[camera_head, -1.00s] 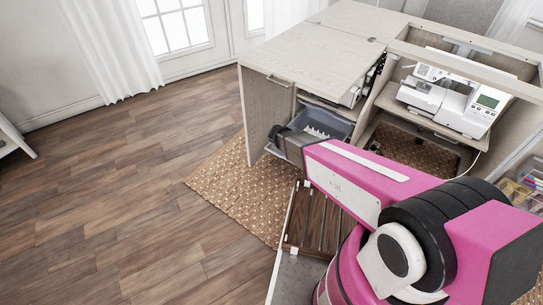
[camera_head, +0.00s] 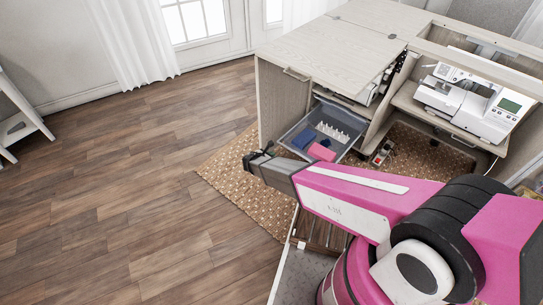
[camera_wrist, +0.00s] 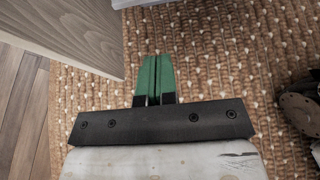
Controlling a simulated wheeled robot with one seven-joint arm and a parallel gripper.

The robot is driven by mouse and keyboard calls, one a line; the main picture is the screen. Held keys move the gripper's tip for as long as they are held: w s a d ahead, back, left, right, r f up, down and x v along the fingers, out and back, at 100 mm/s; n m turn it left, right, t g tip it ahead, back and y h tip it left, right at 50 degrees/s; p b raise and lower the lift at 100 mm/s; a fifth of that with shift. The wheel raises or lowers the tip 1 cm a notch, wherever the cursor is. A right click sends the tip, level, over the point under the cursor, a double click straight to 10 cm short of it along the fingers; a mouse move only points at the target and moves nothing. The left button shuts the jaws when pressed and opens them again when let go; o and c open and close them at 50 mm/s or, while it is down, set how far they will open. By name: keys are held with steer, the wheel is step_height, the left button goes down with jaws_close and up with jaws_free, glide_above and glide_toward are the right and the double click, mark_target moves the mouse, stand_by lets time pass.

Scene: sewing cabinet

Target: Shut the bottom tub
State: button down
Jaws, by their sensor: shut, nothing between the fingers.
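A grey-blue tub (camera_head: 293,131) is pulled out from the front of the sewing cabinet (camera_head: 281,98), below its top, in the head view. It is the lowest tub I can see there. It holds a dark blue block, a pink block and a row of white pieces. My gripper (camera_head: 258,160) is in front of the tub, to its lower left, apart from it as far as I can tell. In the wrist view my gripper's green fingers (camera_wrist: 153,78) are shut together and empty over the woven rug. The tub is not clearly seen there.
A wooden panel (camera_wrist: 75,30) stands near the fingers at upper left in the wrist view. A dark object (camera_wrist: 300,108) is at the right edge. The rug (camera_head: 232,180) and open floor (camera_head: 130,190) lie left of the cabinet. A sewing machine (camera_head: 470,105) stands at right.

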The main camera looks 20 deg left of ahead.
steer(key=r+x, duration=0.1)
steer(key=x, duration=0.9)
steer(key=shift+w+d+r, duration=0.3)
steer(key=shift+w, duration=0.2)
steer(key=w+d, duration=0.4)
steer(key=w, duration=0.7)
steer(key=w+d, duration=0.5)
steer(key=w, duration=0.6)
steer(key=w+d, duration=0.5)
steer(key=w, duration=0.7)
steer(key=shift+w, duration=0.1)
